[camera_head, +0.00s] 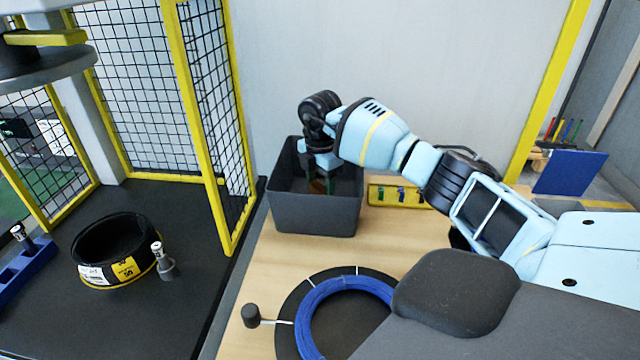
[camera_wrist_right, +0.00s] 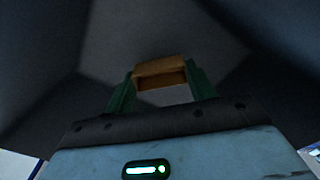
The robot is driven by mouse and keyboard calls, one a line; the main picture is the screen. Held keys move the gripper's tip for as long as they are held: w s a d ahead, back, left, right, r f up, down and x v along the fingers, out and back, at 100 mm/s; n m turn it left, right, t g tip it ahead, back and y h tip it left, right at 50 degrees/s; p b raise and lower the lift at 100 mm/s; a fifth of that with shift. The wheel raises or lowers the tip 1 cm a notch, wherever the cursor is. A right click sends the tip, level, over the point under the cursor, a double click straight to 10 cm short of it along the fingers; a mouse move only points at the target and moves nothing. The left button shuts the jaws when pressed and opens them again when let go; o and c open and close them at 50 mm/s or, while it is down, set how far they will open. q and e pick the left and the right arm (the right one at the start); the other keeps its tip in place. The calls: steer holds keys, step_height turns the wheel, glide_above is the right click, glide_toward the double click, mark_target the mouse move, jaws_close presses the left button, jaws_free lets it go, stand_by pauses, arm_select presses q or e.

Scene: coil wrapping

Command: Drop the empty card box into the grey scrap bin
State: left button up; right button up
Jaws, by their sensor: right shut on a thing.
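Dark bin walls surround the box there. In the head view the box is hard to make out in the bin's shadow. Whether it touches the bin floor, I cannot tell. My left gripper is not in view.
A blue coil (camera_head: 322,304) lies on a dark round plate in front of the bin. A yellow tray (camera_head: 392,193) sits right of the bin. A yellow-framed mesh guard (camera_head: 213,130) rises on the left, near a black wrapped coil (camera_head: 116,250).

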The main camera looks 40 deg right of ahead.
mark_target(320, 187)
steer(key=shift+f, duration=0.55)
steer(key=o, duration=1)
steer(key=shift+c, duration=0.2)
steer(key=shift+r, duration=0.1)
step_height(320, 187, up, 13)
stand_by(0.3)
